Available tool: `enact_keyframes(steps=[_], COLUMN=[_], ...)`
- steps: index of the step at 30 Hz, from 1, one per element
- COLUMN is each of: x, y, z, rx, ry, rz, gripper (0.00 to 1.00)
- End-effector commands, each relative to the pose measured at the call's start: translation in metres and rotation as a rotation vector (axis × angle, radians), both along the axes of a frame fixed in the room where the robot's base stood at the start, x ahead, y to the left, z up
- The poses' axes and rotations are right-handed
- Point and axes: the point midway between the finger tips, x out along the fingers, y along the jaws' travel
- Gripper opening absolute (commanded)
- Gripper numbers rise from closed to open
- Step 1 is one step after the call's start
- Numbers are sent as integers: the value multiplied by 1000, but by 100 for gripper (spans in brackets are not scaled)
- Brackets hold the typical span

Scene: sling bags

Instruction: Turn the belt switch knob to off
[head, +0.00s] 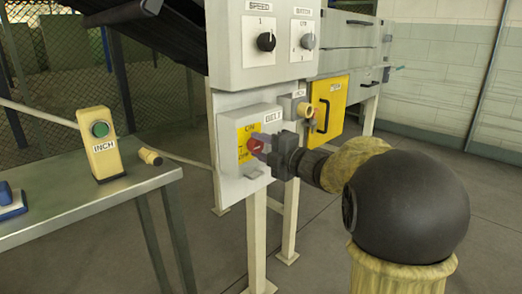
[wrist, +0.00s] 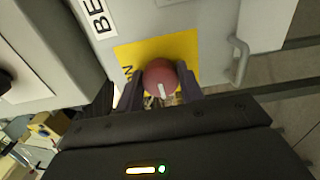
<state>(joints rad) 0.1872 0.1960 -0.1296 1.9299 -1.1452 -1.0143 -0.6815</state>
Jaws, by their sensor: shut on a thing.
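The belt switch knob (wrist: 161,77) is red with a white pointer line, on a yellow plate (wrist: 188,50) on the grey belt switch box (head: 228,143). In the head view the plate reads ON at the top and OFF lower down, and the knob (head: 254,145) is partly hidden by my gripper. My gripper (head: 262,147) reaches in from the right, its fingers on either side of the knob. In the wrist view my gripper (wrist: 160,88) is shut on the knob. The white line runs nearly along the gripper's approach, tilted slightly. Which label it points to is unclear.
A panel with SPEED knob (head: 266,41) and a second knob (head: 308,41) is above the box. A yellow door (head: 340,103) is behind. A metal bench (head: 100,199) at left carries the INCH button box (head: 101,145). A small handle (wrist: 239,60) sits beside the plate.

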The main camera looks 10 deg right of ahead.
Motion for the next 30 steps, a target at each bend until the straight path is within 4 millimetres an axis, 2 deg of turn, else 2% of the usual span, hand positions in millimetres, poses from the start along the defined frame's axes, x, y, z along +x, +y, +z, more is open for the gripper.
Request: enact_keyframes(steps=[9, 10, 12, 13, 23, 26, 30], x=[0, 0, 0, 0, -2, -8, -25], y=[0, 0, 0, 0, -2, -6, -17], z=[-1, -1, -1, -1, 0, 1, 2], rx=[-5, -5, -5, -4, -3, -3, -3], ry=[2, 2, 2, 1, 1, 1, 1], rz=[0, 0, 0, 0, -1, -2, -3], gripper=[15, 43, 57, 59, 59, 59, 59])
